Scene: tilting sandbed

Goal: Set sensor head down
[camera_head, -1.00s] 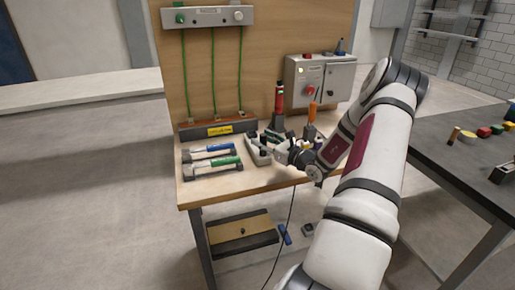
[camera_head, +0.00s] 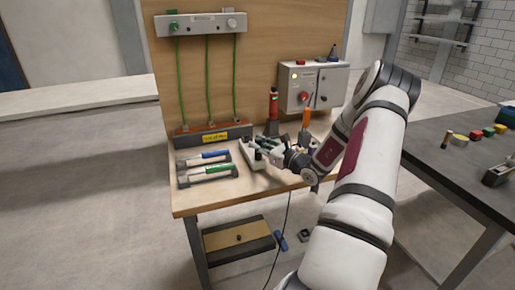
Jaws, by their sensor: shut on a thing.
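My gripper (camera_head: 262,147) is low over the bench top, right of the two hammers, and is shut on a small dark thing. This is probably the sensor head, but at this size I cannot make out its shape. A pale grey holder (camera_head: 248,157) lies at the fingertips, partly hidden by them. I cannot tell whether the held thing touches the holder or the bench.
Two hammers (camera_head: 207,172) lie on the bench (camera_head: 205,200) to the left. A red tool (camera_head: 273,103) and an orange-handled tool (camera_head: 306,118) stand upright behind my gripper. A grey switch box (camera_head: 325,88) stands at the back right. A dark table (camera_head: 470,175) is at the right.

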